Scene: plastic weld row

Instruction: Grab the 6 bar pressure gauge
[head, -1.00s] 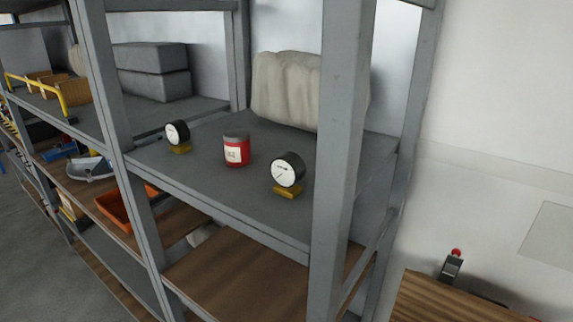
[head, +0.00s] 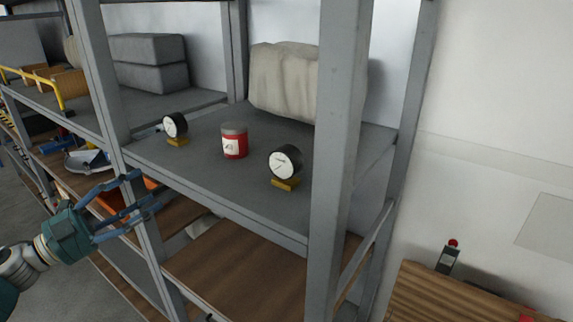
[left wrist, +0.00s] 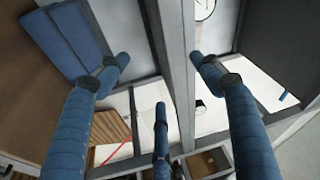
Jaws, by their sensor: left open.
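Two pressure gauges with white dials, black rims and brass-yellow bases stand upright on the grey shelf: a left gauge (head: 175,126) and a right gauge (head: 285,163). Their dial numbers are too small to read, so I cannot tell which is the 6 bar one. My left gripper (head: 141,196) is open and empty, in front of the shelf's left upright, lower than the left gauge and apart from it. Its spread blue fingers also show in the left wrist view (left wrist: 160,75), with a grey upright between them. My right gripper is not in view.
A red can (head: 234,142) stands between the gauges. A pale wrapped bundle (head: 283,80) lies behind them. A thick grey upright (head: 340,150) stands right of the right gauge. An orange bin (head: 108,203) sits on the lower shelf.

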